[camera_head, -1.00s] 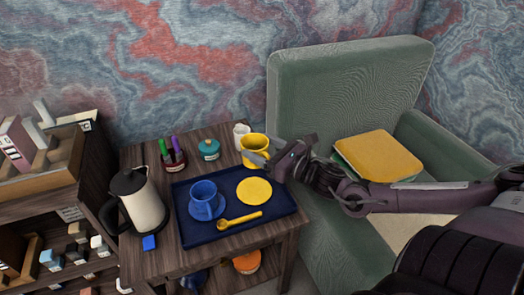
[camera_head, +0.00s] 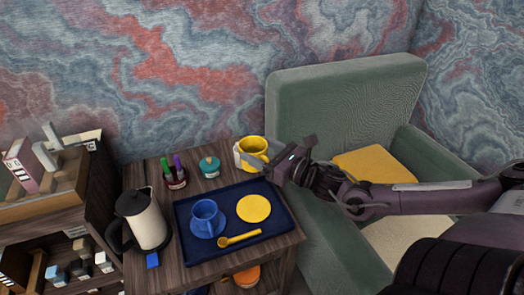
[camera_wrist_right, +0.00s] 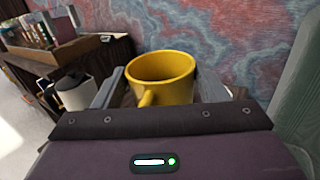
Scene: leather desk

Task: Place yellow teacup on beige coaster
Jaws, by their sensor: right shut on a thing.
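The yellow teacup (camera_head: 252,148) is in my right gripper (camera_head: 262,164), which is shut on it and holds it above the table's back right corner, behind the tray. In the right wrist view the yellow teacup (camera_wrist_right: 165,85) sits upright between the two grey fingers, its handle toward the camera. A round, flat yellow disc (camera_head: 253,208) lies on the right half of the blue tray (camera_head: 205,251). It is the only coaster-like piece I see; it looks yellow, not beige, and nothing is on it. My left gripper is not in view.
A blue cup (camera_head: 206,215) stands on the tray with a yellow spoon (camera_head: 240,238) in front. A cream kettle (camera_head: 148,222), a pen holder (camera_head: 175,178), a teal pot (camera_head: 209,166) and a partly hidden white cup (camera_head: 237,155) surround it. A green armchair (camera_head: 345,100) stands right.

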